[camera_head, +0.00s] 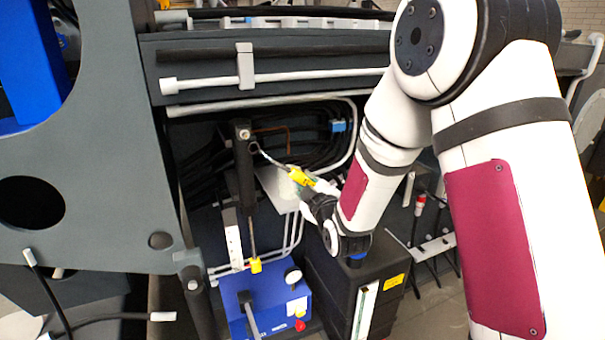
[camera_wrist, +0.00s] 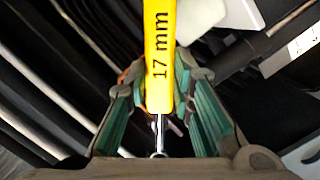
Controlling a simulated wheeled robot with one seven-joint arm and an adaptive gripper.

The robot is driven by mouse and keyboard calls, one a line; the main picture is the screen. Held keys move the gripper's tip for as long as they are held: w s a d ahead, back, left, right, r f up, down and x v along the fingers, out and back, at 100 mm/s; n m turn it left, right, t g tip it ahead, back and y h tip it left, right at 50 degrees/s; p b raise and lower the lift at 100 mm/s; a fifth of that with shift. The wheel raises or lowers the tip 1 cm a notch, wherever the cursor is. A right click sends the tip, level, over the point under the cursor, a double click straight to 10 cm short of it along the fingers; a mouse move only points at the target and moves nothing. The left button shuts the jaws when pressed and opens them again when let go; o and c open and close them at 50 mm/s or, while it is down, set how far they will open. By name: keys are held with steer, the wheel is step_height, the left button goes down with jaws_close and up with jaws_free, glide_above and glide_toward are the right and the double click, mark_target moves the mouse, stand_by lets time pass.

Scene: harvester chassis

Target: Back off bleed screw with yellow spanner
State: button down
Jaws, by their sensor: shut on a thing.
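The yellow spanner (camera_head: 301,177) has a yellow handle marked "17 mm" and a thin metal shank with a ring end pointing left. My gripper (camera_head: 307,188) is shut on its handle, and in the wrist view the handle (camera_wrist: 160,50) runs between the green-padded fingers of my gripper (camera_wrist: 159,72). A small silver round fitting (camera_head: 244,134), which looks like the bleed screw, is at the top of an upright black cylinder (camera_head: 244,175). The spanner's ring shows just below and right of that fitting, and looks apart from it. The wrist view does not show the fitting.
Black hoses (camera_head: 310,145) run behind the spanner, and a pale pipe (camera_head: 260,105) crosses above. A blue unit (camera_head: 265,305) with a gauge stands below the cylinder. A black box (camera_head: 340,290) is beside it. A large grey plate (camera_head: 90,170) closes off the left side.

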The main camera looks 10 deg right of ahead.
mark_target(298, 173)
steer(key=shift+a+r, duration=0.1)
steer(key=shift+r, duration=0.2)
steer(key=shift+w+a+b, duration=0.2)
steer(key=shift+w+b, duration=0.05)
steer(key=shift+w, duration=0.5)
steer(key=shift+w+a+b, duration=0.25)
steer(key=shift+w+b, duration=0.05)
steer(key=shift+w, duration=0.5)
steer(key=shift+w+a+b, duration=0.2)
steer(key=shift+w+b, duration=0.05)
steer(key=shift+w, duration=0.5)
steer(key=shift+w+a+b, duration=0.25)
steer(key=shift+w+b, duration=0.25)
steer(key=shift+w, duration=0.55)
steer(key=shift+r, duration=0.1)
steer(key=shift+w+d+r+n+p, duration=0.2)
steer(key=shift+d+r+n, duration=0.25)
steer(key=shift+r+n, duration=0.2)
steer(key=shift+w+d+r+n+p, duration=0.1)
steer(key=shift+d+r+n+p, duration=0.1)
steer(key=shift+d+r+n, duration=0.35)
steer(key=shift+a+r, duration=0.1)
